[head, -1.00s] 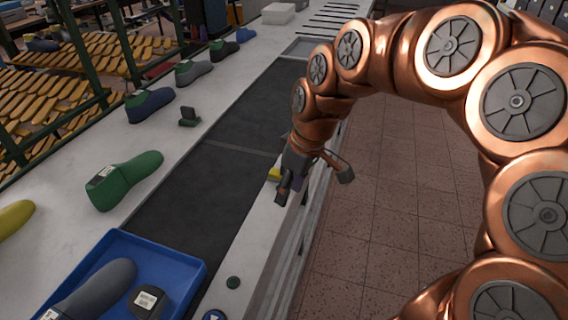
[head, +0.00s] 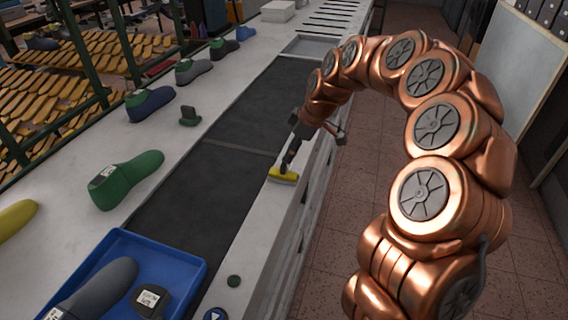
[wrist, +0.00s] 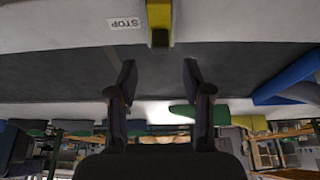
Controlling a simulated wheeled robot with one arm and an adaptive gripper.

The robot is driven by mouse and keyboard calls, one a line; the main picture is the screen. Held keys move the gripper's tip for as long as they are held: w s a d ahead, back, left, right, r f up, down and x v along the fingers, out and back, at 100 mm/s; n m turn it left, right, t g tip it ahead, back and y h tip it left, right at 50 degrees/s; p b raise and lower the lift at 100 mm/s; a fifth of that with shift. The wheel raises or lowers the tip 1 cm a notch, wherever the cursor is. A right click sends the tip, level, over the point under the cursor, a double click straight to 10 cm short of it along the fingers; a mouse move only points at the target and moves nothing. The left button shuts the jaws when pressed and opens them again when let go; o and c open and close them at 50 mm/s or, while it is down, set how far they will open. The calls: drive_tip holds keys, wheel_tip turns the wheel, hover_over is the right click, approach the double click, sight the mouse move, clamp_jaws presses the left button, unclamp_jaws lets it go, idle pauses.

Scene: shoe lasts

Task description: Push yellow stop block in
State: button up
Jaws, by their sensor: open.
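The yellow stop block (head: 284,176) sits on the pale right-hand rail of the conveyor, close to the dark belt's edge. In the wrist view the yellow block (wrist: 160,10) is at the top centre, with a dark part on its face, beside a white STOP label (wrist: 124,23). My gripper (head: 289,160) is just behind the block in the head view, its dark fingers low over the rail. In the wrist view the gripper (wrist: 159,68) is open and empty, with belt seen between its fingers. I cannot tell whether a finger touches the block.
The dark belt (head: 205,185) is bare near the block. A blue tray (head: 185,262) holding a dark last stands at the near left. A green last (head: 128,177) and others line the far counter.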

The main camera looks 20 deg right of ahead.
sight(284, 164)
drive_tip(key=shift+p+x, duration=1.1)
drive_tip(key=shift+x, duration=2.3)
drive_tip(key=shift+a, duration=0.1)
clamp_jaws()
